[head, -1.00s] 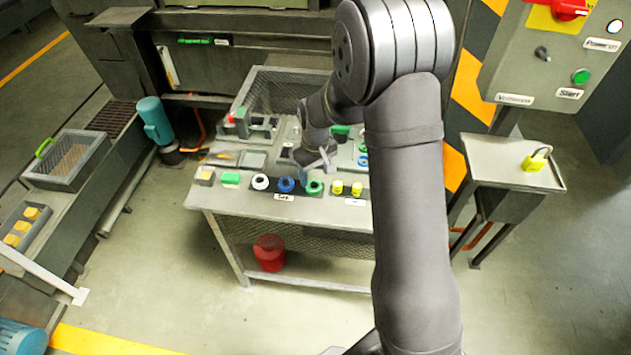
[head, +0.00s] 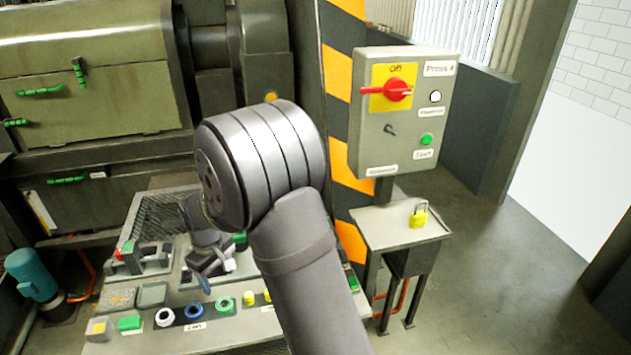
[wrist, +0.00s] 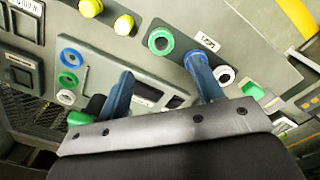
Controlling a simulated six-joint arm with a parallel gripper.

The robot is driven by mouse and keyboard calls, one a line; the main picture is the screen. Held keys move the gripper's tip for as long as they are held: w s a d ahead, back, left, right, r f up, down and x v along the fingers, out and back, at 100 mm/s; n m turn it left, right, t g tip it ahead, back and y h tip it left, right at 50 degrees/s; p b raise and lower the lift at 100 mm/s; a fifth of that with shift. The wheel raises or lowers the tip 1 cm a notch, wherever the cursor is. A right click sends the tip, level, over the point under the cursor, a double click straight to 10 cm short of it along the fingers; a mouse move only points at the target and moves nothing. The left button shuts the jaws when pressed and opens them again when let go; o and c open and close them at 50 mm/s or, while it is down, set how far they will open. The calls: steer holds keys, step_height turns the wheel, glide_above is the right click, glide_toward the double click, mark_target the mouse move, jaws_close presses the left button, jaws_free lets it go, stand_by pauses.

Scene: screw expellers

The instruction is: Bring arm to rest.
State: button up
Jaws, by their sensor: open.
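My gripper (head: 205,282) is over the workbench (head: 105,340), just behind its front row of rings, with my arm reaching in from the front. In the wrist view my gripper (wrist: 162,85) has its two blue fingers spread apart, with nothing between them. The right finger overlaps the spot between a green ring (wrist: 160,40) and a white ring (wrist: 225,74). In the head view a blue ring (head: 194,311) lies between the white ring (head: 165,317) and the green ring (head: 225,304). My arm hides part of the bench.
Yellow cylinders (head: 249,297) stand right of the rings. A control box (head: 400,120) with a red switch is at the back right, above a side stand (head: 375,225) holding a yellow padlock (head: 418,215). A teal motor (head: 32,272) is left. Open floor lies right.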

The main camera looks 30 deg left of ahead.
mark_target(224, 297)
step_height(224, 297, down, 11)
steer(key=shift+f, duration=0.15)
step_height(224, 297, up, 2)
steer(key=shift+r, duration=0.95)
